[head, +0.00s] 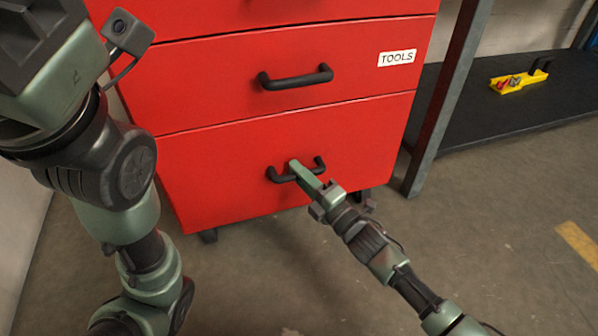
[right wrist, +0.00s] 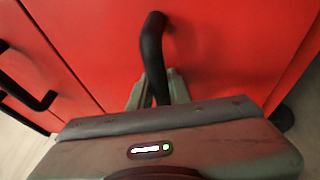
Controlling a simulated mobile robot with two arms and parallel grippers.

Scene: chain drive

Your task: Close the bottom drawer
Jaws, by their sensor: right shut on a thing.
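The bottom drawer (head: 230,171) is the lowest red front of the cabinet in the head view. Its face looks about level with the drawer above, and I see only a thin seam between them. Its black bar handle (head: 277,177) also shows in the right wrist view (right wrist: 152,45). My right gripper (head: 296,168) is shut on this handle near its middle, and its two fingers (right wrist: 153,92) sit on either side of the bar. My left arm is at the left of the head view, but its gripper fingers do not show.
The middle drawer (head: 210,80) has a black handle (head: 295,79) and a TOOLS label (head: 397,57). A grey metal post (head: 445,100) stands right of the cabinet. The concrete floor in front is clear.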

